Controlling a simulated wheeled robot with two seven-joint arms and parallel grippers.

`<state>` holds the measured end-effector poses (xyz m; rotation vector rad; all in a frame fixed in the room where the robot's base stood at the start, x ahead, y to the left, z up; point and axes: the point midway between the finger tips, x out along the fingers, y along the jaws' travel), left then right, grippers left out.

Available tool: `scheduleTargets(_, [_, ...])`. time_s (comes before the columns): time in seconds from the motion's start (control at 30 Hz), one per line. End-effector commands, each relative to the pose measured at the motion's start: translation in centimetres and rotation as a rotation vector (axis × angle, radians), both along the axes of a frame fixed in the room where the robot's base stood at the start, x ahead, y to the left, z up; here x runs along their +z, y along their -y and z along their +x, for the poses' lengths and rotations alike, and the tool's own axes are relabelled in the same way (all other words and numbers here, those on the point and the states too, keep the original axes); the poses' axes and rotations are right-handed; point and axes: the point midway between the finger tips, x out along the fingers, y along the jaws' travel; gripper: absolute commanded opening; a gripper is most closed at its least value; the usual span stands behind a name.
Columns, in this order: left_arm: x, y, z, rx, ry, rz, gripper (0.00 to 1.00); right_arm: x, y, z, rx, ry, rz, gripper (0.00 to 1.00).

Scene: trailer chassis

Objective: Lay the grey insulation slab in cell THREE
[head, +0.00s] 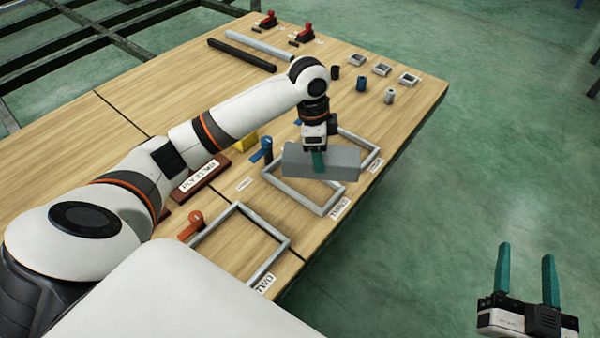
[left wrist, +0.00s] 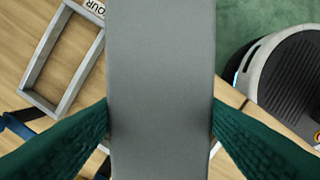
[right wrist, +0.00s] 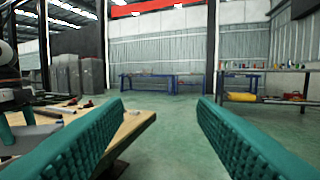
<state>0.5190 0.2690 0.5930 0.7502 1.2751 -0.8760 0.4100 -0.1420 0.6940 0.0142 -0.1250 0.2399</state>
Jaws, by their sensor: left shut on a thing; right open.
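The grey insulation slab (head: 345,163) is in my left gripper (head: 319,160), which is shut across it. The slab hangs level above the frame of cell THREE (head: 285,190), whose label (head: 340,207) shows in front of it. In the head view the slab hides part of that frame and of the frame of cell FOUR behind it. In the left wrist view the slab (left wrist: 160,60) fills the middle between the fingers, and cell FOUR's frame (left wrist: 82,72) shows at upper left. My right gripper (head: 526,260) is open and empty, off the table over the floor.
Cell TWO's frame (head: 205,233) lies empty nearer me. An orange clamp-like piece (head: 192,224), a blue one (head: 262,150) and a yellow block (head: 246,143) stand along the cells' left side. Small cylinders and square pieces (head: 382,69) sit at the far right of the wooden table (head: 140,95).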

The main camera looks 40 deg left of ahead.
Motion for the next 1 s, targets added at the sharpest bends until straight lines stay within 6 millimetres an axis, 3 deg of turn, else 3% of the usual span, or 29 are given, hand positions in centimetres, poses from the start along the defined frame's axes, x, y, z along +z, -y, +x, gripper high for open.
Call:
scheduleTargets(0.2, [0.2,-3.5,0.8,-0.357,-0.003,-0.002,0.39,-5.2,1.4,-1.3,-0.026,-0.410,-0.104,0.52])
scheduleTargets(0.47, [-0.7,-5.4,0.9,-0.567,0.001,-0.001,0.39,-8.4,2.4,-3.3,-0.040,-0.630,-0.155,0.52])
scheduleTargets(0.57, [-1.7,-5.5,0.9,-0.584,0.001,-0.001,0.39,-8.0,2.1,-2.8,-0.036,-0.584,-0.146,0.52])
scheduleTargets(0.8, [-5.4,-5.5,0.9,-0.585,0.001,0.000,0.39,-3.7,0.8,-0.5,-0.017,-0.276,-0.071,0.52])
scheduleTargets(1.0, [-6.8,-5.5,1.0,-0.584,0.002,0.001,0.39,-0.9,0.3,0.0,-0.006,-0.116,-0.031,0.52])
